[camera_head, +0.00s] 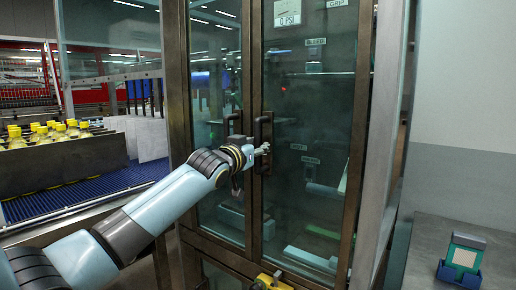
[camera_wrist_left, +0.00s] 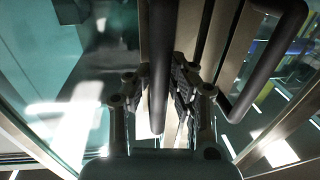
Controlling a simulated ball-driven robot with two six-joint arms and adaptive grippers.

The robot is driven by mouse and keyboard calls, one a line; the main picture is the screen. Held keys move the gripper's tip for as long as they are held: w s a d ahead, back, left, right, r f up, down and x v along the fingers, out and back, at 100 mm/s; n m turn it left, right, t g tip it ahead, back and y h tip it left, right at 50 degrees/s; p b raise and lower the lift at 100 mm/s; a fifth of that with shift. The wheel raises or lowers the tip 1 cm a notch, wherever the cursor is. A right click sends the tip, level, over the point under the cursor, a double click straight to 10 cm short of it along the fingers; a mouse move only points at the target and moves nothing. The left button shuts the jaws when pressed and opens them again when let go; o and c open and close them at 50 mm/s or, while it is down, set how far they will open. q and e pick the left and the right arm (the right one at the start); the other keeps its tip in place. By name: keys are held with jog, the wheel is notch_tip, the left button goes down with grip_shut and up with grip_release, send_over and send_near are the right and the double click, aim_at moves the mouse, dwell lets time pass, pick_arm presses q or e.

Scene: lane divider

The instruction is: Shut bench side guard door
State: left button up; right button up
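The guard enclosure has two tall glass doors with brown metal frames. The right door (camera_head: 318,110), on the bench side, and the left door (camera_head: 215,90) meet at the middle. Their frames look nearly in line; I cannot tell whether a small gap remains. My left gripper (camera_head: 262,150) is at the right door's dark upright handle (camera_head: 264,128). In the left wrist view, that handle (camera_wrist_left: 161,60) runs between the fingers of my left gripper (camera_wrist_left: 165,85), which look closed on its two sides. The left door's handle (camera_head: 233,123) is beside it.
A grey bench (camera_head: 425,255) at the right carries a blue holder with a green-framed item (camera_head: 462,260). At the left are yellow-capped bottles (camera_head: 40,135) and a blue conveyor (camera_head: 85,187).

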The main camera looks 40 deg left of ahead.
pick_arm(q)
jog(key=shift+o, duration=1.7)
jog(key=s+d, duration=0.1)
jog(key=s, duration=1.1)
jog(key=shift+d, duration=0.35)
pick_arm(e)
jog(key=shift+w, duration=0.8)
